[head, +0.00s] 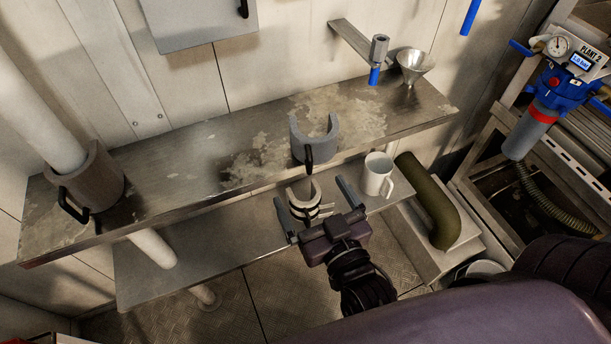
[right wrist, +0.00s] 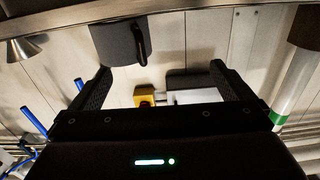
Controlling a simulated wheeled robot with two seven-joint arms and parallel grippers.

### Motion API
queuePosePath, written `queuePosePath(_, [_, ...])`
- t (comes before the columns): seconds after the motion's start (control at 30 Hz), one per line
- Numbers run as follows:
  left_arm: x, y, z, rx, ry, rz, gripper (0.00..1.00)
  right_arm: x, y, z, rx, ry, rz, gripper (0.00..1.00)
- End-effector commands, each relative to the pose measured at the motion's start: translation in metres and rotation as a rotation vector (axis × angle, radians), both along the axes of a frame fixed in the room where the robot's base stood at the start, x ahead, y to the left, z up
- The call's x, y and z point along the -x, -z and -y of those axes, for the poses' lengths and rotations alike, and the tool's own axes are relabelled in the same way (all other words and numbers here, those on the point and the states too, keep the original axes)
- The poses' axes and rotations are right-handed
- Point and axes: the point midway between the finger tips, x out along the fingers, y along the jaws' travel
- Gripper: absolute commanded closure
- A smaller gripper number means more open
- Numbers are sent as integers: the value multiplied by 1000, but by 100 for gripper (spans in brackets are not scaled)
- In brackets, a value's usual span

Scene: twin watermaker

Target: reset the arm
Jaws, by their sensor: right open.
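My right gripper (head: 311,191) is open and empty in the head view, over the lower shelf (head: 195,262). In the right wrist view both dark fingers of the right gripper (right wrist: 162,80) stand wide apart with nothing held. A larger grey open collar with a black handle (head: 311,138) sits at the upper shelf's front edge; it also shows in the right wrist view (right wrist: 118,42), beyond the left finger. My left gripper is not in view.
The upper shelf (head: 180,165) runs above the lower one. A white mug (head: 376,175) stands right of the gripper, near a green bent pipe (head: 432,200). A metal funnel (head: 412,66) sits at the back. A brown collar (head: 92,180) holds a white pipe at left.

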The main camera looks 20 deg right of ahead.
Motion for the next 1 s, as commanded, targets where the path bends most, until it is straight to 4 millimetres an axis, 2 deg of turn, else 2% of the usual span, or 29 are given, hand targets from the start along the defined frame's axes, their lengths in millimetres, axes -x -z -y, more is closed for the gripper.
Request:
queuePosePath(0.2, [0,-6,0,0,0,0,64,14,-1,0,0,-1,0,0])
queuePosePath(0.77, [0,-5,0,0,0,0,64,14,3,0,2,-2,-5,0])
queuePosePath(0.87, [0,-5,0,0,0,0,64,13,27,-5,22,-19,-42,0])
queuePosePath(0.97, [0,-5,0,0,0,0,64,13,80,-13,60,-54,-127,0])
queuePosePath(1.0, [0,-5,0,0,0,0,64,14,108,-15,80,-70,-175,0])
